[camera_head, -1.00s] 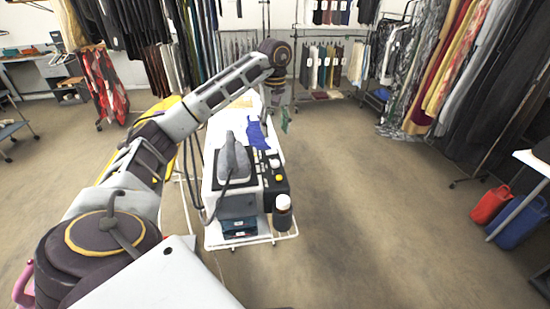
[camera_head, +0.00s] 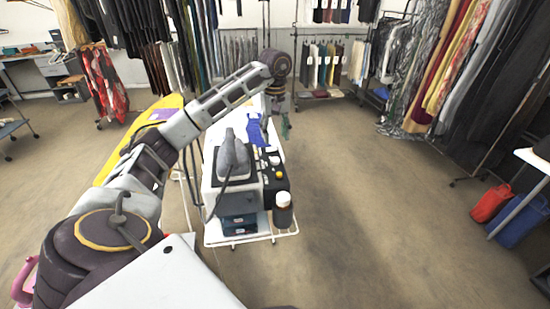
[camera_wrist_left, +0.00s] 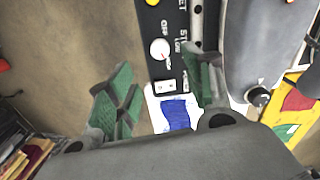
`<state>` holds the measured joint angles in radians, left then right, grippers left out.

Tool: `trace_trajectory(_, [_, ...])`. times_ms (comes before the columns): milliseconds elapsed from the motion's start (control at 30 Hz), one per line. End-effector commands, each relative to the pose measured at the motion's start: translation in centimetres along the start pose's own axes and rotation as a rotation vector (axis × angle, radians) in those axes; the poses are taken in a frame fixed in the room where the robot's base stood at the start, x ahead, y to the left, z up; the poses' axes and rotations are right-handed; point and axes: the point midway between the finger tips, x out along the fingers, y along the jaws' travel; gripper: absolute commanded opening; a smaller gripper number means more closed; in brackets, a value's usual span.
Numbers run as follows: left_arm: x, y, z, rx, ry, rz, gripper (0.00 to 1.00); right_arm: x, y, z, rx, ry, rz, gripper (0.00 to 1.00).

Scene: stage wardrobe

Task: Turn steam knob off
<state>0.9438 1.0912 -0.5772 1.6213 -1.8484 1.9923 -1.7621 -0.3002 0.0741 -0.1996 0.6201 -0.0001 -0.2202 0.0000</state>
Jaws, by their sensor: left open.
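The steam station (camera_head: 236,201) stands on a white cart with a grey iron (camera_head: 234,158) on top. Its black control panel (camera_head: 271,187) runs along the right side. In the left wrist view, a round white knob (camera_wrist_left: 160,49) with a red mark sits on the panel beside the words OFF and LOW. A white rocker switch (camera_wrist_left: 165,87) is close to it. My left gripper (camera_head: 284,121) is beyond the panel's far end in the head view. Its green fingers (camera_wrist_left: 160,68) are spread open and empty, with the knob showing between and beyond their tips. My right gripper is out of view.
A blue cloth (camera_head: 255,133) lies on the cart behind the iron. A dark bottle (camera_head: 282,212) stands at the cart's front right corner. A yellow ironing board (camera_head: 118,160) is to the left. Open floor (camera_head: 360,200) lies right of the cart.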

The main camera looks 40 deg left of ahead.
Motion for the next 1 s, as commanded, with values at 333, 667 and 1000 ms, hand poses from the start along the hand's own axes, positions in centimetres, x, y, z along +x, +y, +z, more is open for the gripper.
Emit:
trace_trajectory(333, [3.1,-0.1,0.0,-0.001,-0.001,-0.001,0.51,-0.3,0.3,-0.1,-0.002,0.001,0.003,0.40])
trace_trajectory(667, [6.3,-0.1,0.0,-0.002,-0.001,-0.001,0.51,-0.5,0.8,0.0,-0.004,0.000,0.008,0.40])
trace_trajectory(1000, [9.2,0.0,0.0,-0.002,0.000,0.001,0.51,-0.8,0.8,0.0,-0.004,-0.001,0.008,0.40])
